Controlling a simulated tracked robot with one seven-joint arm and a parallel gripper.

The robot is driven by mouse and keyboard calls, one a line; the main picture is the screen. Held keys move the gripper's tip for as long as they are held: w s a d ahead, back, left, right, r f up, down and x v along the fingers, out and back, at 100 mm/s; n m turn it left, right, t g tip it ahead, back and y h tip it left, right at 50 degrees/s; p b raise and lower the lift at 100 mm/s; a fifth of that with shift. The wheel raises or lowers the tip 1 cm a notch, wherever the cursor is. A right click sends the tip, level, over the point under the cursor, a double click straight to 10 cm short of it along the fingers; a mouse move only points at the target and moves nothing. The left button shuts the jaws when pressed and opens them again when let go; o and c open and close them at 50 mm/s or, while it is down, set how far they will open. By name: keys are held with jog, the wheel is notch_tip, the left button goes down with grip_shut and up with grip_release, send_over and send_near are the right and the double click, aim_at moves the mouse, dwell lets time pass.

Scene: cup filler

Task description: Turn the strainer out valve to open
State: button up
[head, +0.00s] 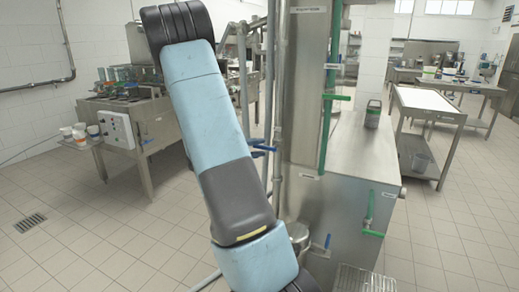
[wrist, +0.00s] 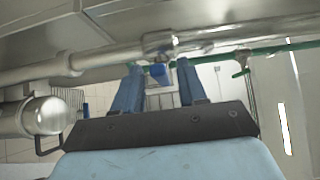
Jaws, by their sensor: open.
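In the wrist view my gripper (wrist: 160,67) is open, with its two blue fingers pointing up the picture toward a metal pipe (wrist: 110,62). The labels are too small to read, so I cannot tell which is the strainer out valve.
A rounded metal housing (wrist: 45,115) is left of my gripper, with another blue handle (wrist: 86,111) nearby. A green handle (wrist: 241,72) is to the right. The steel tank (head: 345,175) carries green pipes and handles (head: 372,233). Tiled floor (head: 60,255) is clear at left.

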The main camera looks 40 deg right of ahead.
jog(key=shift+s+d, duration=0.3)
jog(key=shift+d, duration=0.35)
grip_shut()
jog(key=shift+a+f, duration=0.15)
jog(key=shift+a, duration=0.1)
